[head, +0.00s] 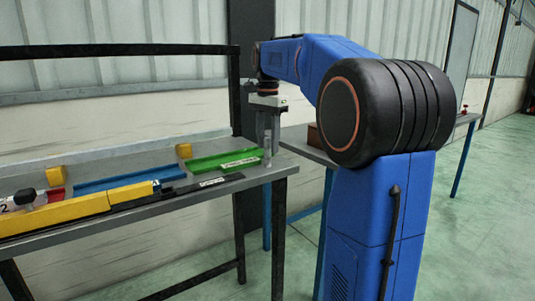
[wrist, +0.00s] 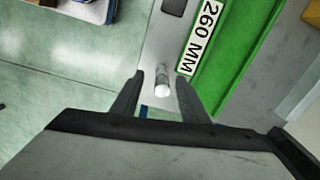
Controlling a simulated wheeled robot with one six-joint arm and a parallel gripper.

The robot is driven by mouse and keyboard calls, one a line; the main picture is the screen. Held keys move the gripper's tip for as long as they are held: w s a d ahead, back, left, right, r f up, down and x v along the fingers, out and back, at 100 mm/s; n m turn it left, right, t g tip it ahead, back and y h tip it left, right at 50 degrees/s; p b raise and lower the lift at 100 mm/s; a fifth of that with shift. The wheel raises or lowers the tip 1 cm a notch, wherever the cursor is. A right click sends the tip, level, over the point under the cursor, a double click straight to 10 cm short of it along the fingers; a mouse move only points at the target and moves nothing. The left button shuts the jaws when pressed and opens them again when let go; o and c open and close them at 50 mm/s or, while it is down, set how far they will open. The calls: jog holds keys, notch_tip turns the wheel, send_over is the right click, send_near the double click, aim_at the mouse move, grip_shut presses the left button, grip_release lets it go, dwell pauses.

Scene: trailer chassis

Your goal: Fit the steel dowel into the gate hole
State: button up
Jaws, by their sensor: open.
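The steel dowel (wrist: 162,82) is a short shiny pin with a bright round end in the wrist view. It is between the two dark fingers of my gripper (wrist: 160,77), with a gap visible on both sides. My gripper is open and not closed on it. In the head view my gripper (head: 267,136) points down over the right end of the bench, beside the green tray. A pale upright rod, likely the dowel (head: 267,153), shows below it there. I cannot make out the gate hole for certain in either view.
The green tray (head: 226,161) carries a white label that reads 260 MM in the wrist view (wrist: 198,38). A blue tray (head: 130,178), yellow blocks (head: 184,151) and a long yellow bar (head: 80,208) lie to the left on the grey bench (head: 215,200). Green floor lies beyond its edge.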

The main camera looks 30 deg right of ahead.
aim_at(267, 167)
jog(key=shift+w+f, duration=0.2)
jog(key=shift+f, duration=1.7)
jog(key=shift+c, duration=0.2)
grip_shut()
jog(key=shift+r, duration=0.15)
notch_tip(267, 167, up, 10)
jog(key=shift+f, duration=0.1)
